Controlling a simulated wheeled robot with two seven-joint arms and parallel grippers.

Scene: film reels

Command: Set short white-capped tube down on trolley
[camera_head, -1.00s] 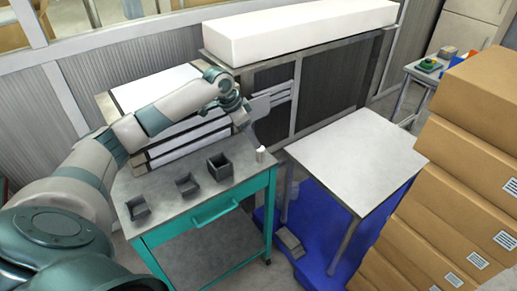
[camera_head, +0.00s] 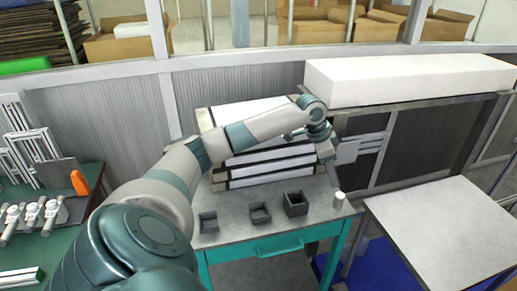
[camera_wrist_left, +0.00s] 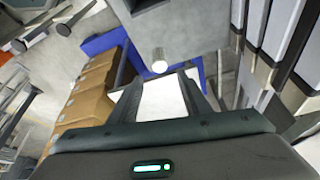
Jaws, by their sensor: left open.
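The short white-capped tube (camera_head: 339,202) stands upright near the right end of the trolley's grey top (camera_head: 236,228). The trolley has a teal frame and drawer. My left gripper (camera_head: 334,182) is above and just behind the tube, pointing down, open and empty. In the left wrist view, the tube's pale end (camera_wrist_left: 159,62) shows beyond and between the spread fingers (camera_wrist_left: 160,88), apart from them as far as I can tell. My right gripper is in neither view.
Several small dark open boxes, one of them (camera_head: 295,204), stand left of the tube. A stack of white-and-dark slabs (camera_head: 268,172) rises behind them. A bare grey table (camera_head: 445,225) stands to the right. A long white block (camera_head: 410,80) lies behind.

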